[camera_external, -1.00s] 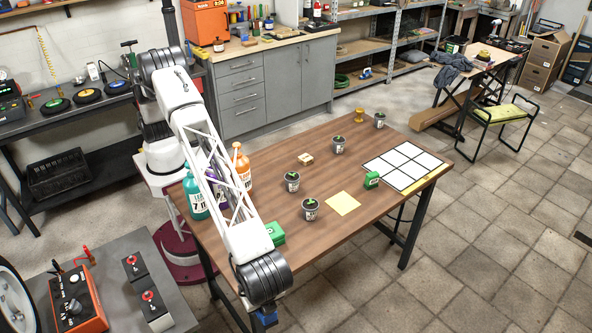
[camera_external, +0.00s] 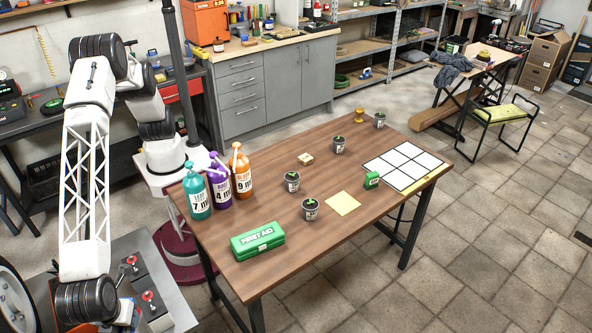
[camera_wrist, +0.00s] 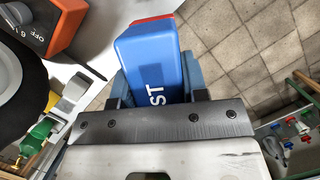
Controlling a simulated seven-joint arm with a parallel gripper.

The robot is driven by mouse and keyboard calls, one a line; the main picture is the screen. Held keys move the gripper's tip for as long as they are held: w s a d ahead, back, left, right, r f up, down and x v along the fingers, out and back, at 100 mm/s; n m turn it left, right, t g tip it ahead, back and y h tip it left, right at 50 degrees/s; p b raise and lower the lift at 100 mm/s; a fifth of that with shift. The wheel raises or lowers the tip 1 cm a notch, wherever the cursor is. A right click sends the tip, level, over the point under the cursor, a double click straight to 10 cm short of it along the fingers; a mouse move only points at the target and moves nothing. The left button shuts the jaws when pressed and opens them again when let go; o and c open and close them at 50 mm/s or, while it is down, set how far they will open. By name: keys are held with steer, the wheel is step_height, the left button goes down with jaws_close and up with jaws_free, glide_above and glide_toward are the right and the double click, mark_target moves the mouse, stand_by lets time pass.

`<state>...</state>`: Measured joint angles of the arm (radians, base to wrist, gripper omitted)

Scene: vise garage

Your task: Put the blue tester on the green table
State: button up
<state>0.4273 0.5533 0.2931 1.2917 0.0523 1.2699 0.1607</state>
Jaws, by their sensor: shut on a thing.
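The blue tester (camera_wrist: 155,50) has white lettering ending in "ST" and a red end. In the wrist view it sits between the two fingers of my gripper (camera_wrist: 158,88), which is shut on it. In the external view my arm reaches down at the lower left, over the grey table (camera_external: 187,312). My gripper and the tester are hidden or out of frame there. I cannot make out a green table in either view.
An orange meter (camera_wrist: 60,22) is close to the left of the tester. Two dark boxes with red knobs (camera_external: 148,296) stand on the grey table. The wooden table (camera_external: 300,245) at right holds bottles, pots and a green first aid box (camera_external: 257,241).

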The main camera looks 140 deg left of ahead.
steer(key=s+d+m, duration=0.2)
steer(key=s+d, duration=0.6)
steer(key=d, duration=0.1)
step_height(320, 180, down, 9)
steer(key=shift+w+f, duration=0.15)
steer(key=shift+f, duration=0.05)
steer(key=shift+a+f, duration=0.1)
steer(key=shift+f, duration=0.05)
steer(key=shift+f, duration=3.25)
steer(key=shift+f, duration=0.6)
steer(key=o, duration=1.2)
steer(key=shift+c, duration=0.2)
